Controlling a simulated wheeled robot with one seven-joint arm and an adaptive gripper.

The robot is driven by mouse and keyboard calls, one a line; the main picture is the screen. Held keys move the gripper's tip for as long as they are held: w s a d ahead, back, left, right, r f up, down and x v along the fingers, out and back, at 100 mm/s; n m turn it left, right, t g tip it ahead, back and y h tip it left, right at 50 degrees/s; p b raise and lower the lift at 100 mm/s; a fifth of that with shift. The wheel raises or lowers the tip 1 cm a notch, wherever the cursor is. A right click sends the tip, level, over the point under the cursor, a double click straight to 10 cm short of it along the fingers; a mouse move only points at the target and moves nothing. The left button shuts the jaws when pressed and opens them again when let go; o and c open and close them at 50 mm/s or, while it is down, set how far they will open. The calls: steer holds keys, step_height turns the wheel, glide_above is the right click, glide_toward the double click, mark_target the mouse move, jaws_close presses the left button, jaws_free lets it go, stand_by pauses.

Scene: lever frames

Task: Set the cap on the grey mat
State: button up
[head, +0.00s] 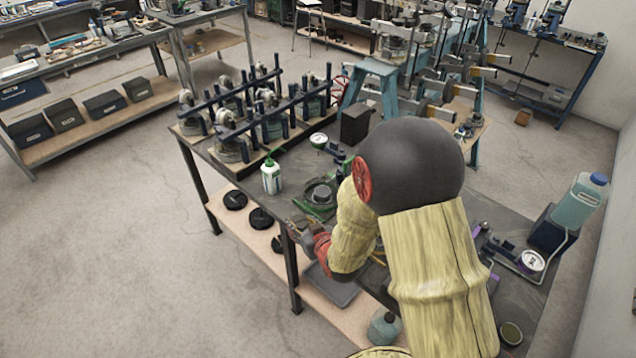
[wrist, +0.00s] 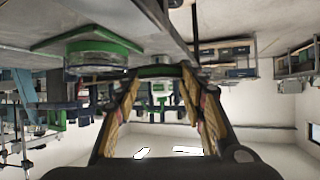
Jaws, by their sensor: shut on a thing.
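My gripper (head: 297,228) is at the front edge of the workbench, beside a green-based round fixture (head: 318,197). In the wrist view, my gripper (wrist: 160,75) has its two padded fingers closed on a thin dark green piece (wrist: 160,71), which appears to be the cap, held edge-on. In the head view the cap is too small to make out.
A white bottle with a green top (head: 271,177) stands left of the fixture. Racks of jars (head: 255,110) fill the back of the bench. Black discs (head: 235,199) lie on the lower shelf. A scale (head: 531,262) and a jug (head: 580,203) are at right.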

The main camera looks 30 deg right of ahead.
steer(key=s+d+r+p, duration=0.1)
steer(key=d+r+p, duration=0.2)
steer(key=d+r, duration=0.5)
step_height(320, 180, up, 3)
steer(key=shift+s+f, duration=0.15)
steer(key=shift+s, duration=0.1)
steer(key=shift+w+d, duration=0.1)
glide_above(324, 194)
steer(key=f, duration=0.6)
steer(key=s+f, duration=0.1)
steer(key=f, duration=0.1)
steer(key=shift+a+f+b, duration=0.2)
steer(key=shift+f+b, duration=0.2)
steer(key=f, duration=0.1)
steer(key=w+f, duration=0.1)
steer(key=f, duration=0.1)
steer(key=shift+d+f, duration=0.1)
steer(key=shift+d, duration=0.1)
steer(key=shift+f, duration=0.25)
